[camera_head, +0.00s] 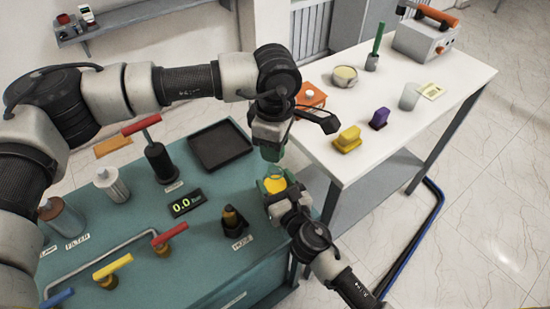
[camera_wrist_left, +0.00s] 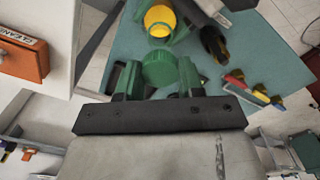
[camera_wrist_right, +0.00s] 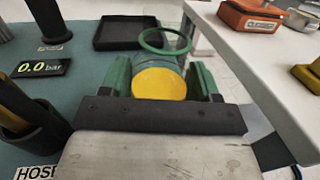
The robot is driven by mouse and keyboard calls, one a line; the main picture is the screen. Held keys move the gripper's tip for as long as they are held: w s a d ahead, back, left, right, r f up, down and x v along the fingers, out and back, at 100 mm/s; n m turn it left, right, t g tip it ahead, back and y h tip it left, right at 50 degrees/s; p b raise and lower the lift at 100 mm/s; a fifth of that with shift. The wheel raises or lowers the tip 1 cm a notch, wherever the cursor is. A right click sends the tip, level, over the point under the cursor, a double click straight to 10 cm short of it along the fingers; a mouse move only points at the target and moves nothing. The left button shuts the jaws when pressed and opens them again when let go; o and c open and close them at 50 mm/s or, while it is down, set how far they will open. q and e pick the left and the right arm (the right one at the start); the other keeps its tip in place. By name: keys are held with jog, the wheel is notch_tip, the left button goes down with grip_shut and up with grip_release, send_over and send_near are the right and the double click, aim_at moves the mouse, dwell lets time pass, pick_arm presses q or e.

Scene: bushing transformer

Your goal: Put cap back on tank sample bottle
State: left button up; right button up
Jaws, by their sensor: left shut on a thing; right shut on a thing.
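My left gripper (camera_head: 269,148) is shut on a round green cap (camera_wrist_left: 160,68), seen between its green fingers in the left wrist view. The glass sample bottle (camera_head: 275,173) has yellow liquid in its lower part. My right gripper (camera_wrist_right: 160,78) is shut around this bottle, which shows a green ring at its open mouth (camera_wrist_right: 165,41) in the right wrist view. In the head view the cap is above the bottle's mouth. In the left wrist view the bottle (camera_wrist_left: 159,20) shows apart from the cap. The cap does not show in the right wrist view.
The teal bench holds a black tray (camera_head: 220,146), a pressure display (camera_head: 186,203), a hose holder (camera_head: 235,221) and valves with coloured handles. The white table (camera_head: 400,155) close on the right bears an orange box (camera_head: 310,98), yellow and purple blocks, and a glass beaker (camera_head: 409,96).

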aim_at(275, 168)
pick_arm(q)
jog(key=shift+f, duration=1.5)
jog(key=shift+f, duration=0.1)
jog(key=shift+f, duration=0.8)
jog(key=shift+f, duration=0.55)
